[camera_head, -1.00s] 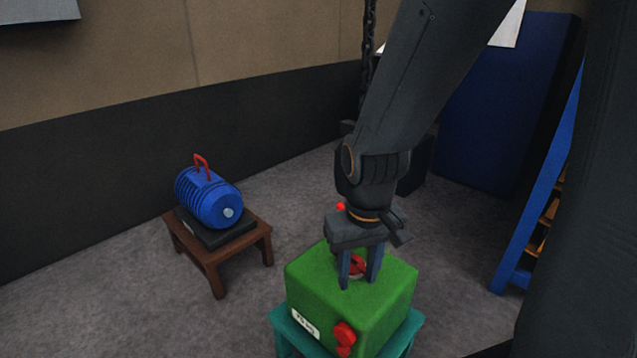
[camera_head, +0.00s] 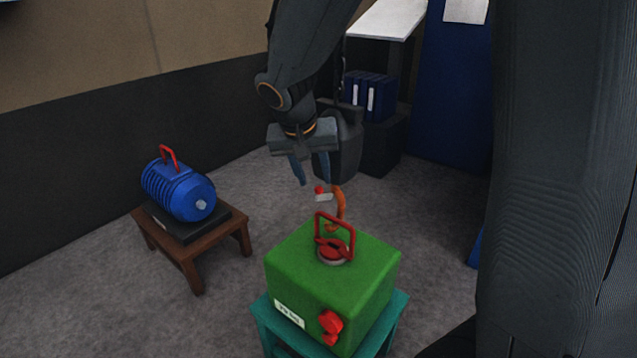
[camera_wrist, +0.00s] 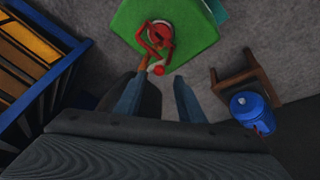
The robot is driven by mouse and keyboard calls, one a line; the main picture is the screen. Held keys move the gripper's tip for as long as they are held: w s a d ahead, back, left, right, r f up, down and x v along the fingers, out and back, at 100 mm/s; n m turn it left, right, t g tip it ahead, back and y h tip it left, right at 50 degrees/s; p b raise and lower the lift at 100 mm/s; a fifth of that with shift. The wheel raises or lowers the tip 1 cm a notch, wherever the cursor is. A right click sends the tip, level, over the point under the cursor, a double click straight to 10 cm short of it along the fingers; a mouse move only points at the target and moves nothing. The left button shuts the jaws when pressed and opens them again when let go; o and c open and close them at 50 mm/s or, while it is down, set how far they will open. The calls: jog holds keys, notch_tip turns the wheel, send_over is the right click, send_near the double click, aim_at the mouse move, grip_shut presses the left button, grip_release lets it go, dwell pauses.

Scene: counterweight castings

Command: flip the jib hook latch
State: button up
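The orange jib hook (camera_head: 341,205) hangs just behind and above the green casting (camera_head: 300,255). Its pale latch (camera_head: 323,197) has a red knob (camera_head: 319,190) at its end. I cannot tell whether the hook's lower bend passes through the casting's red lifting handle (camera_head: 351,240) or only overlaps it in view. My gripper (camera_head: 314,183) is open and empty, fingers pointing down, just above and left of the red knob. In the wrist view, the red knob (camera_wrist: 158,71) lies between and ahead of the spread fingers (camera_wrist: 158,101); the hook is partly hidden.
The green casting sits on a teal stand (camera_head: 261,320) and has a red fitting (camera_head: 331,326) on its front. A blue motor (camera_head: 175,190) rests on a brown stool (camera_head: 196,268) at left. A dark block (camera_head: 345,140) hangs above the hook. Grey floor lies between the stands.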

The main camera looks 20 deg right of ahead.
aim_at(318, 187)
jog(key=shift+x, duration=1.95)
jog(key=shift+c, duration=0.4)
grip_shut()
jog(key=shift+d, duration=0.1)
